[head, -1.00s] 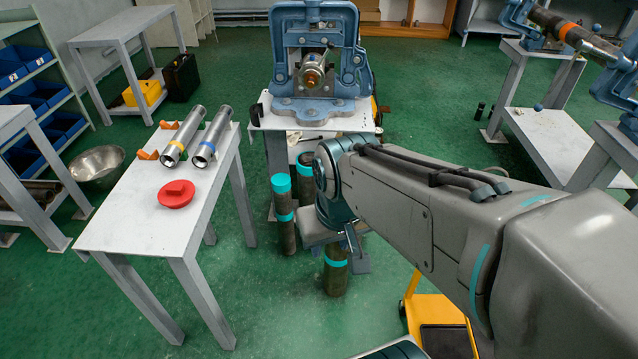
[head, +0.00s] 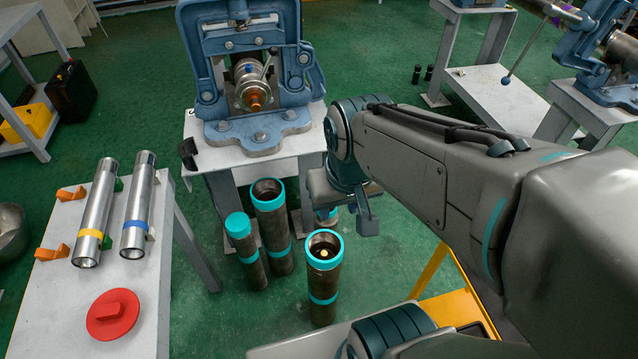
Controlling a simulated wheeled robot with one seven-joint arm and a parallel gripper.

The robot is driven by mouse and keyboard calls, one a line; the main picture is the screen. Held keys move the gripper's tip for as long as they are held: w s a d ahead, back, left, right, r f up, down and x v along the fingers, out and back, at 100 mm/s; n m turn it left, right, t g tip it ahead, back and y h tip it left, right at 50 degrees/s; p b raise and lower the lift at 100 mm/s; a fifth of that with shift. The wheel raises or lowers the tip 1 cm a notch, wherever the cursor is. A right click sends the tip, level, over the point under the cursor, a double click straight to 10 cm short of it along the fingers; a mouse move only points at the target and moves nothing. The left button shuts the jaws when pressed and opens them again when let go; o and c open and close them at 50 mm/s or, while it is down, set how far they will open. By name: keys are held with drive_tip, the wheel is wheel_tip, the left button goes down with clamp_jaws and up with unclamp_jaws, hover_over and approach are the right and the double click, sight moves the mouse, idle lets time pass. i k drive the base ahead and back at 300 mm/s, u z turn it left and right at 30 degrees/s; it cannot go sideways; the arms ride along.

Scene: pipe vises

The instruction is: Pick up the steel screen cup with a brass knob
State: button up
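A small brass-coloured knob (head: 323,253) shows inside the open top of a dark upright pipe (head: 322,285) with teal bands. It may belong to the steel screen cup; the cup's body is hidden by the pipe wall or too small to make out. My gripper (head: 362,215) hangs at the end of my arm, above and to the right of that pipe in the picture. It is partly hidden by my arm, and I cannot tell whether its fingers are open or shut. Nothing is seen held in it.
Other teal-topped pipes (head: 270,225) stand close by, before a table with a blue vise (head: 250,75) clamping a steel piece. A white bench (head: 60,295) at left holds two steel tubes (head: 138,205) and a red disc (head: 112,315). Green floor is clear between.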

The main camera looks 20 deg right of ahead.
sight(324, 254)
drive_tip(key=z, duration=0.1)
drive_tip(key=i, duration=0.1)
drive_tip(key=k, duration=1.6)
drive_tip(key=u, duration=0.5)
drive_tip(key=i, duration=1.65)
drive_tip(key=z, duration=1.1)
